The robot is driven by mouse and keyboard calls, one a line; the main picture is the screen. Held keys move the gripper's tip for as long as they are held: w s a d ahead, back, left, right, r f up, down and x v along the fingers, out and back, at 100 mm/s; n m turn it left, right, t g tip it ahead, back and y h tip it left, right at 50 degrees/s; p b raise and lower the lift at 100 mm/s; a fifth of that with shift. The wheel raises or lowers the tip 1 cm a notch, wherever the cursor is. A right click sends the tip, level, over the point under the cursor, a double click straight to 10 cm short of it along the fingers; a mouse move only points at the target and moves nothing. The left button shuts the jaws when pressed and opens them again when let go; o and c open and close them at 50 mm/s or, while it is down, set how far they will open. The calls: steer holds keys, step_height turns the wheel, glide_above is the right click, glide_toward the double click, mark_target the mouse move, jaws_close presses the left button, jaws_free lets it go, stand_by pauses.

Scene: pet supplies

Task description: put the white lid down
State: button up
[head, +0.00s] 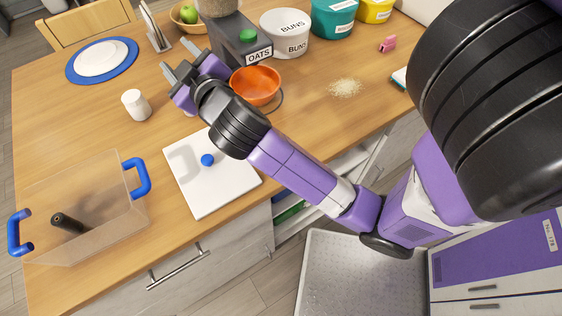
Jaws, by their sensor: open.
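The white lid (187,178), a flat square panel with a blue knob (207,160), lies flat on the wooden counter near its front edge. My gripper (174,56) is open, with its two grey fingers apart and nothing seen between them. It is beyond the lid, toward the back of the counter, and apart from it. My forearm passes over the area just right of the lid and hides part of the counter there.
A clear bin (95,215) with blue handles holds a dark cylinder (68,224). A white cup (136,105), an orange bowl (256,86) and an oats dispenser (240,42) stand around my gripper. A blue-rimmed plate (74,70) is back left. The left middle counter is clear.

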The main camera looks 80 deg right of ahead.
steer(key=s+a+f+n+y, duration=0.2)
steer(key=s+a+f+y, duration=0.1)
steer(key=s+a+f, duration=0.1)
steer(key=s+a+f+n+t+y, duration=0.1)
steer(key=s+a+f+n+y, duration=0.1)
steer(key=a, duration=0.4)
steer(key=s+a+f+n+t+y, duration=0.1)
steer(key=s+a+f+n+y, duration=0.1)
steer(key=s+a+f+y, duration=0.2)
steer(key=shift+s+a+f, duration=0.45)
steer(key=shift+s+f, duration=0.25)
steer(key=shift+s+a+f, duration=0.4)
steer(key=shift+s+f, duration=0.25)
steer(key=shift+s, duration=0.05)
steer(key=s+a+r+m+y, duration=0.1)
steer(key=s+a+m+y, duration=0.1)
steer(key=s+a, duration=0.7)
steer(key=s+m, duration=0.1)
steer(key=s, duration=0.3)
steer(key=shift+s+a+y, duration=0.3)
